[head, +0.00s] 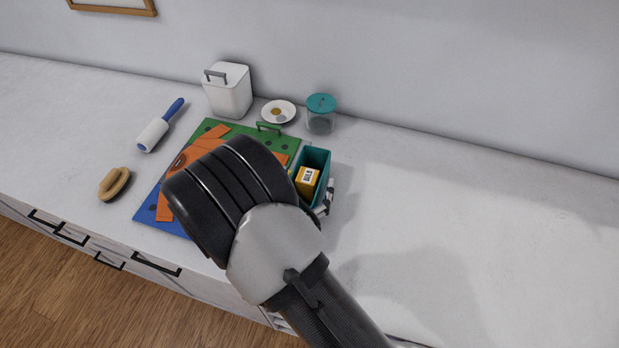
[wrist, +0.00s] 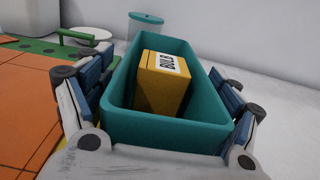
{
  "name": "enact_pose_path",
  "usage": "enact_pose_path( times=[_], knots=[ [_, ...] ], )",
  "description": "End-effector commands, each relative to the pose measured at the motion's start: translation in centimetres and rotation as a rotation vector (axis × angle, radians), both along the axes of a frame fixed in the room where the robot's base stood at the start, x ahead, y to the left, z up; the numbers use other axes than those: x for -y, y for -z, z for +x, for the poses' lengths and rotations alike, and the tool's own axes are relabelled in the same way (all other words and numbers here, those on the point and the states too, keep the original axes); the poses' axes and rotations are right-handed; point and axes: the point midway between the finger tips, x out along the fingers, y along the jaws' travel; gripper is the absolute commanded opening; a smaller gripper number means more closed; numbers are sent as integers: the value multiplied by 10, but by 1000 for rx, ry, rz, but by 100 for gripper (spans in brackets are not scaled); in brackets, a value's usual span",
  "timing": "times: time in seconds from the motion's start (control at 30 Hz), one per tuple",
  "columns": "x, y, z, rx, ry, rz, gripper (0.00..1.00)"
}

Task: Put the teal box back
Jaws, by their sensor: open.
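The teal box (wrist: 165,131) is an open-topped bin with a yellow carton (wrist: 160,85) marked "BULB" inside it. In the head view the teal box (head: 324,157) is at the right edge of a colored board, partly hidden by my arm. My gripper (wrist: 165,125) is open, with one finger on each side of the box's near end. The left finger looks close to the wall; I cannot tell whether either finger touches. In the head view my gripper (head: 327,200) is mostly hidden behind my arm.
A green, orange and blue board (head: 218,130) lies left of the box. Behind are a white canister (head: 228,95), a dish of coins (head: 278,111) and a teal-lidded jar (head: 320,117). A lint roller (head: 155,133) and brush (head: 114,183) lie left. The counter (head: 470,230) at right is clear.

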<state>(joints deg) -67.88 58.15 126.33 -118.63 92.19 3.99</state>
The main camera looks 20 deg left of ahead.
Motion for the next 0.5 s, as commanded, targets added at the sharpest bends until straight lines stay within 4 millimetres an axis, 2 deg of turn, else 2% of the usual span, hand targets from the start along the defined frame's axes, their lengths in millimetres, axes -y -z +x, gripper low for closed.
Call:
enact_pose_path(
  times=[0.13, 0.5],
  knots=[
    [0, 0, 0, -1, 0, -1, 83],
    [0, 0, 0, -1, 0, -1, 58]
  ],
)
